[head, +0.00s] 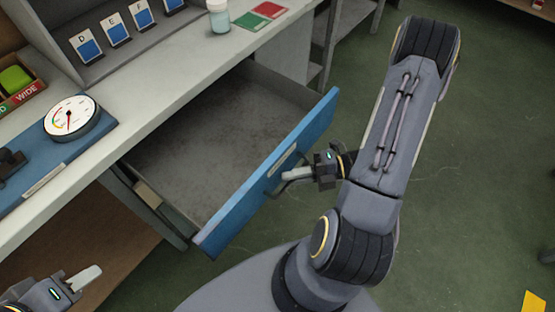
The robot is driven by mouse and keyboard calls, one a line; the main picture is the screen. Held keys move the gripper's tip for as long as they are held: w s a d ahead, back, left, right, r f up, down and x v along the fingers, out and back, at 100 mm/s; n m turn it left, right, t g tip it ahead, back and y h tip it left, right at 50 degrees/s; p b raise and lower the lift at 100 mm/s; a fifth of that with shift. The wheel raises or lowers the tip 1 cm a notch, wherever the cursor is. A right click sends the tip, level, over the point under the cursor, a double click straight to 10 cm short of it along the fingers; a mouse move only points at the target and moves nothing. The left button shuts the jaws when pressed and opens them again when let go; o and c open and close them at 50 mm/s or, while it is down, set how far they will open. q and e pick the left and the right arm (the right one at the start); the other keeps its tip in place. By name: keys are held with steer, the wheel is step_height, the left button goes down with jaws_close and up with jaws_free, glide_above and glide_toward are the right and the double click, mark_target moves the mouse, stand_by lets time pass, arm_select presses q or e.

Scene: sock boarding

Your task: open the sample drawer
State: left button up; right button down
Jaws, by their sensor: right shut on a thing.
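The sample drawer (232,213) has a blue front and is pulled well out from under the bench. Its grey inside looks empty. My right gripper (290,177) is at the outer face of the drawer front, shut on the dark drawer handle (275,189). The fingers partly hide the handle. My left gripper (85,279) is low at the left edge of the view, apart from the drawer. One pale finger shows clearly, and its opening cannot be made out.
The bench top (165,88) carries a round dial gauge (71,117), a jar (219,17) and a red and green card (259,16). Blue-and-white lettered cards (116,33) stand at the back. Green floor (480,130) is open at the right.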

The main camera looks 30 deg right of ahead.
steer(key=shift+s+d, duration=0.25)
steer(key=shift+s, duration=0.35)
steer(key=c, duration=1.8)
jaws_free()
steer(key=shift+d, duration=0.1)
steer(key=p+v, duration=0.1)
steer(key=v, duration=0.6)
steer(key=shift+s+d, duration=0.2)
steer(key=shift+d, duration=0.1)
